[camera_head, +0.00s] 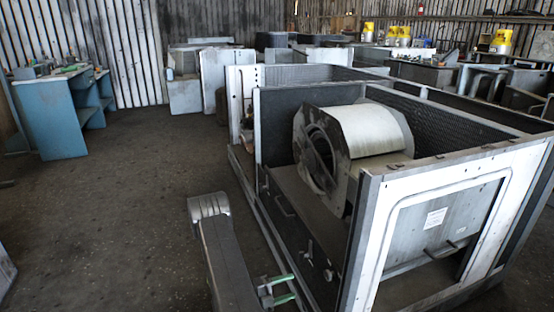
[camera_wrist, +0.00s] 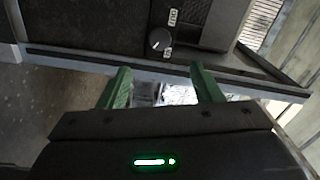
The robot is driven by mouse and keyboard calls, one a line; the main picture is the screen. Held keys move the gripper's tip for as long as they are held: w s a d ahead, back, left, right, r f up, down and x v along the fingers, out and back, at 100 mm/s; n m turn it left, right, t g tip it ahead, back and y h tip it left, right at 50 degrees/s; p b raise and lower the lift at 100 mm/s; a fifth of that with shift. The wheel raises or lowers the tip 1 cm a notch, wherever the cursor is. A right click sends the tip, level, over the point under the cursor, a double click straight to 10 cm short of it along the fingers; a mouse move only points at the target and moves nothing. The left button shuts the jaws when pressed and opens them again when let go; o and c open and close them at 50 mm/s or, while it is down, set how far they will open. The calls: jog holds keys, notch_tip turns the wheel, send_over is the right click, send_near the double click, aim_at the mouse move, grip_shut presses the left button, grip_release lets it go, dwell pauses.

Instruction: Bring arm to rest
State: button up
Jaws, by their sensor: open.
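My gripper (camera_wrist: 163,84) shows its two green fingers spread apart in the wrist view, with nothing held between them. In the head view my gripper (camera_head: 281,291) is low in the picture, at the end of my grey arm, close to the left side of the large open housing (camera_head: 462,173). Its fingers point right towards the housing; I cannot tell whether they touch it. The drum-shaped blower (camera_head: 370,130) sits inside the housing. The wrist view shows a dark panel with a round knob (camera_wrist: 159,39) beyond the fingers.
A blue workbench (camera_head: 55,118) with small items on it stands at the left. Other grey metal cabinets (camera_head: 215,75) and yellow containers (camera_head: 501,40) stand at the back. The dark floor (camera_head: 120,200) left of my arm is clear.

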aim_at(326, 276)
jog(key=b+x, duration=0.1)
jog(key=x, duration=1.2)
jog(key=shift+s+d+f, duration=0.1)
jog(key=shift+d, duration=0.05)
jog(key=shift+d+b, duration=0.3)
jog(key=shift+b, duration=0.05)
jog(key=m, duration=0.4)
jog(key=shift+a+b, duration=0.1)
jog(key=shift+b, duration=0.3)
jog(key=m+b, duration=0.1)
jog(key=m, duration=0.4)
jog(key=m+b, duration=0.1)
jog(key=m, duration=0.4)
jog(key=shift+m+b, duration=0.45)
jog(key=shift+m, duration=1.35)
jog(key=shift+r, duration=0.25)
